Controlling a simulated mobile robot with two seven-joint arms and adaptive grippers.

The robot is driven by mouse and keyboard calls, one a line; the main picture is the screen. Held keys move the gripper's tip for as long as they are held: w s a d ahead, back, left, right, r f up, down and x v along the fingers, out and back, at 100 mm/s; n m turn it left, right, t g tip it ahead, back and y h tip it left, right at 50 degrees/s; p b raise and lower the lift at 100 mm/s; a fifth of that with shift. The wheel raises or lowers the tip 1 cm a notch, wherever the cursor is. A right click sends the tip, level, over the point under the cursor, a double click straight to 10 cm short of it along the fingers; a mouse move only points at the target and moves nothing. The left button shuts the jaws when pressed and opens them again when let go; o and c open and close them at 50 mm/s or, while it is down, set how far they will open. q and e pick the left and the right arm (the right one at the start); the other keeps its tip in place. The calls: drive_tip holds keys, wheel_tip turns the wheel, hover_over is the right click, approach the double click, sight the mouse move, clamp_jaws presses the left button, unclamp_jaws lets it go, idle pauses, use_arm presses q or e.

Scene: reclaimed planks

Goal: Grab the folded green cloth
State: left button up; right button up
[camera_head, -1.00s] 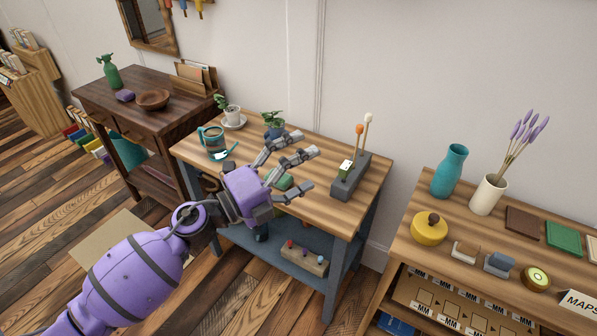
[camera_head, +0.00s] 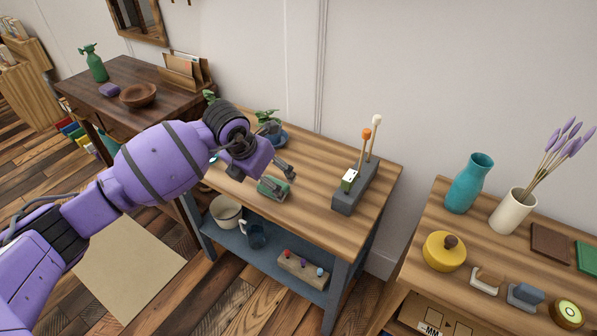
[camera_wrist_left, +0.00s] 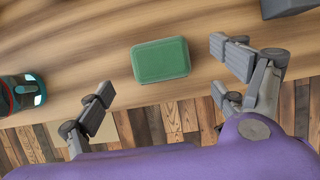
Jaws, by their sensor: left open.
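The folded green cloth (camera_head: 266,187) lies on the wooden bench top near its front edge, partly covered by my gripper in the head view. In the left wrist view the cloth (camera_wrist_left: 161,60) is a flat rounded block, fully visible. My left gripper (camera_head: 282,181) is over the bench at the cloth. In the left wrist view its fingers (camera_wrist_left: 160,78) are spread wide, one on each side of the cloth, with visible gaps and nothing held. Whether the fingertips are down at the cloth's height is hard to tell. My right gripper is out of view.
A grey holder (camera_head: 345,203) with upright sticks stands right of the cloth. A potted plant (camera_head: 268,120) is behind. A teal mug (camera_wrist_left: 22,93) is to the left in the wrist view.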

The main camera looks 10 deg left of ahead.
use_arm(q)
drive_tip(key=x, duration=0.3)
drive_tip(key=shift+w+d+f, duration=0.15)
drive_tip(key=shift+w+f, duration=0.15)
drive_tip(key=shift+f, duration=0.2)
drive_tip(key=shift+w, duration=0.1)
drive_tip(key=c, duration=0.9)
drive_tip(key=shift+c, duration=0.4)
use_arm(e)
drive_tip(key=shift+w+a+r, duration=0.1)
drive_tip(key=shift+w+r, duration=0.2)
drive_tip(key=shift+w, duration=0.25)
